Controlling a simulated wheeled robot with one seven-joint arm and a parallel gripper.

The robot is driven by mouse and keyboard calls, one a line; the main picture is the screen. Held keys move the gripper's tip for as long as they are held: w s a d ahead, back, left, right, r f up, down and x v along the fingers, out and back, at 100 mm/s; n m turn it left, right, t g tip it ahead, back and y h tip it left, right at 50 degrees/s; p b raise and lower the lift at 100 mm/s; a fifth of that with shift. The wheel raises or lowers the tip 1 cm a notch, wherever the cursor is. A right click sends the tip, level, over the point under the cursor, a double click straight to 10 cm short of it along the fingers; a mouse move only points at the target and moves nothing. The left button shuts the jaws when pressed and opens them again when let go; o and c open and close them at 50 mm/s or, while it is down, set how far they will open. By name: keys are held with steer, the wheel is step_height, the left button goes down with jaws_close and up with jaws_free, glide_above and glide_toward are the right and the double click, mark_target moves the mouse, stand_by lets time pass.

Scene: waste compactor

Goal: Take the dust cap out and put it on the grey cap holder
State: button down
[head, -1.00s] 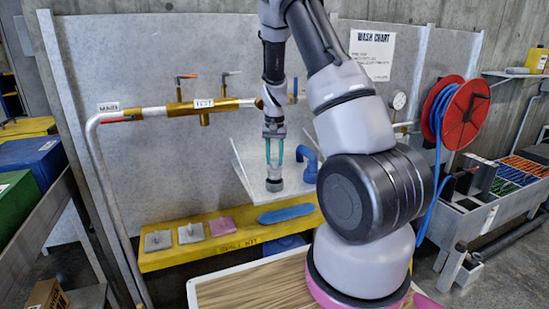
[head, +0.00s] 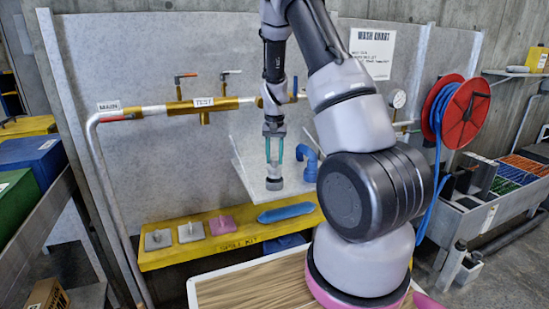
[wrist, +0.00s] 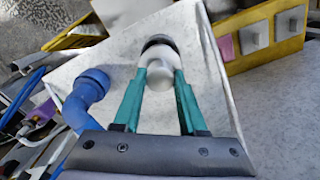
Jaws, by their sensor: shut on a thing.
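My gripper (head: 274,163) hangs over the white sink-like panel, with its teal fingers pointing down. It is shut on a pale round piece with a dark band, which I take to be the dust cap (head: 273,183). In the wrist view the dust cap (wrist: 160,50) sits between the fingertips, clear of the blue elbow pipe. On the yellow shelf at the lower left are two grey square blocks with raised knobs, a left one (head: 158,240) and a right one (head: 191,233). I cannot tell which is the grey cap holder.
The yellow shelf (head: 220,255) also carries a pink block (head: 222,225) and a blue oblong item (head: 286,213). The blue elbow pipe (head: 307,160) stands right of my gripper. A brass pipe (head: 203,105) with valves runs behind. A wooden-topped tray (head: 260,287) lies in front.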

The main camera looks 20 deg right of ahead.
mark_target(275, 166)
steer(key=shift+f, duration=2.1)
stand_by(0.4)
steer(key=shift+c, duration=1.9)
jaws_free()
steer(key=shift+o, duration=1.2)
steer(key=shift+r, duration=3.55)
